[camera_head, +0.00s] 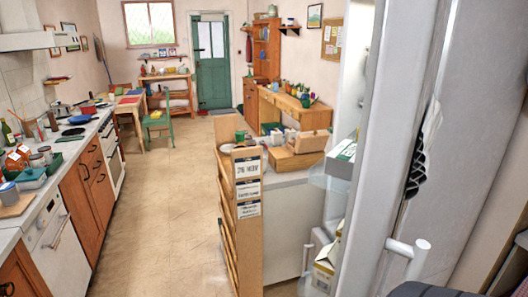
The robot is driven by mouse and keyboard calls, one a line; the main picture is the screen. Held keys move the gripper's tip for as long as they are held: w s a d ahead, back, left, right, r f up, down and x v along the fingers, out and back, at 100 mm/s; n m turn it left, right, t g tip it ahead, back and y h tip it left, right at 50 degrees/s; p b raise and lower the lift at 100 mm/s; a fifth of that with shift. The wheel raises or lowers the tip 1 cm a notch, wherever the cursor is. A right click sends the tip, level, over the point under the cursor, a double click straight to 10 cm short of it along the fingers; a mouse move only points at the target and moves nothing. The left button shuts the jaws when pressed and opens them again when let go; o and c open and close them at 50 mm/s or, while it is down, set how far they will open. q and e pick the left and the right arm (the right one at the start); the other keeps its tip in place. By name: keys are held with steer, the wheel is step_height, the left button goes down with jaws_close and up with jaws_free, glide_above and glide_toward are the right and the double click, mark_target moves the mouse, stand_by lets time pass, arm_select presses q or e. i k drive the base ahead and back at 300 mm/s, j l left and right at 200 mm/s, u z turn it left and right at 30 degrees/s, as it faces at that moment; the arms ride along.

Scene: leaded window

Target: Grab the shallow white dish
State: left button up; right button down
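No clearly recognisable shallow white dish shows. A small pale, rounded item (227,148), possibly a dish, sits at the near left end of the island counter, partly hidden behind the wooden rack. It is too small to tell its shape. Neither of my grippers is in view.
A wooden rack with labels (247,215) stands at the island's end. The island worktop (290,178) holds wooden boxes (290,160) and a green mug (240,136). A large pale door with a handle (408,250) fills the right. The left counter is cluttered; the floor (165,215) between is clear.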

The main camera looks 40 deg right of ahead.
mark_target(226, 150)
steer(key=i+z, duration=0.25)
steer(key=z, duration=0.2)
steer(key=i+j+z, duration=0.15)
steer(key=z, duration=0.3)
steer(key=i+j+z, duration=0.2)
steer(key=z, duration=0.7)
